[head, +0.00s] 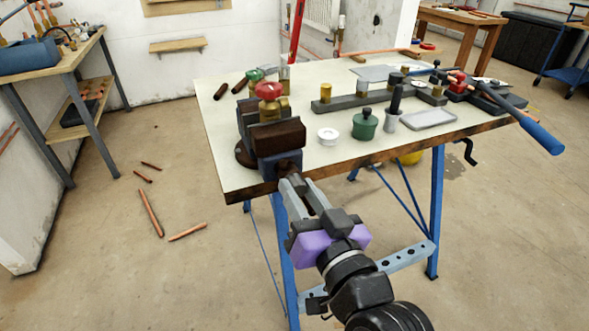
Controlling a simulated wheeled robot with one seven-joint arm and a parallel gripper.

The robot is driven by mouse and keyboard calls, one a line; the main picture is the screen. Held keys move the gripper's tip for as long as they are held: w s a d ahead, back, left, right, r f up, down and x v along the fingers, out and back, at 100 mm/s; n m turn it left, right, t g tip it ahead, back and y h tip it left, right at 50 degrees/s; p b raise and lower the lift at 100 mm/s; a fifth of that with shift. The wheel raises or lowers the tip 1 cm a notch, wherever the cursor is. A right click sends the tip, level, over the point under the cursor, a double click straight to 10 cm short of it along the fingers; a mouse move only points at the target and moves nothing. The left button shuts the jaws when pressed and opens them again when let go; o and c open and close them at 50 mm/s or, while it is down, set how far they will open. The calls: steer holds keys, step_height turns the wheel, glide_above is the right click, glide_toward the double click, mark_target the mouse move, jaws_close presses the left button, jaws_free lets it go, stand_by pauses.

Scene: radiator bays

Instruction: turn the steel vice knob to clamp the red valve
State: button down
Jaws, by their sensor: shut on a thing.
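The vice (277,137) has brown and dark jaws and stands at the near left corner of the workbench. The red valve (268,91), with a red handwheel on a brass body (271,108), sits upright at the vice's jaws. I cannot tell whether the jaws touch it. The steel vice knob (287,169) is at the vice's near side, mostly hidden by my fingers. My gripper (294,187), with grey fingers and a purple body, reaches up from the front and is shut on the knob.
A blue-handled tool (535,132) overhangs the right edge. Copper pipes (151,213) lie on the floor at left.

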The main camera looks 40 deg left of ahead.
steer(key=m+p, duration=0.4)
steer(key=shift+r+m, duration=0.1)
steer(key=shift+m, duration=0.2)
steer(key=m+p, duration=0.7)
steer(key=m, duration=0.1)
steer(key=shift+p, duration=0.35)
steer(key=m+p, duration=0.3)
steer(key=m, duration=0.2)
steer(key=shift+d, duration=0.1)
steer(key=c, duration=1.3)
jaws_free()
steer(key=shift+f, duration=0.25)
steer(key=v, duration=0.7)
steer(key=shift+r, duration=0.15)
